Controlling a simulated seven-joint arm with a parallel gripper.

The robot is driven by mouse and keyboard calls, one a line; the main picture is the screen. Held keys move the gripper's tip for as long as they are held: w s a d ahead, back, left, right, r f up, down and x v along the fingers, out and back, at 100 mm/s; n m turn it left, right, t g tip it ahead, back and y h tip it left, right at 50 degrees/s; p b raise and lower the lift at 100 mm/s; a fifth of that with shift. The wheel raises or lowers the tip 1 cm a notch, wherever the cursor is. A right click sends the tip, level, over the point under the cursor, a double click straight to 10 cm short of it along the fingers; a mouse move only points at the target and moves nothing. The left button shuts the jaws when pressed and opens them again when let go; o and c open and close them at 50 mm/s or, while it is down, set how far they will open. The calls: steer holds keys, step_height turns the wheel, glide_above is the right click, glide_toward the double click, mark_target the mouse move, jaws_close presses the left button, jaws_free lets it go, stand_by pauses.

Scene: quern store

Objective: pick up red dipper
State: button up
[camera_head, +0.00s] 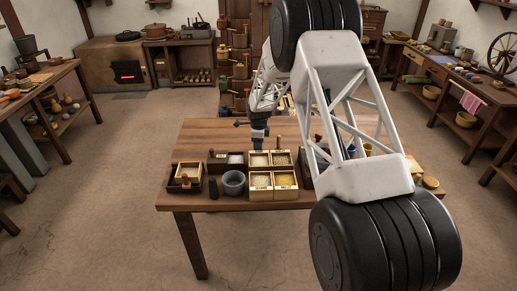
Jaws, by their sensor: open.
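I cannot make out a red dipper with certainty; much of the table's right side is hidden behind my own arm. A brown upright handle (279,143) stands behind the divided box (273,181), and I cannot tell what it belongs to. My gripper (259,146) is small and dark in this view, pointing down over the table just behind the divided box. It is open, and I see nothing held in it.
The wooden table (205,138) has bare room at its back left. A shelf rack (232,62) stands behind.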

stand_by(0.4)
jaws_close()
steer(key=shift+r, duration=0.1)
steer(key=shift+r, duration=4.9)
steer(key=s+a, duration=0.8)
steer(key=a, duration=0.2)
steer(key=shift+s+a+f, duration=0.2)
steer(key=shift+s+a, duration=0.05)
steer(key=shift+a, duration=0.05)
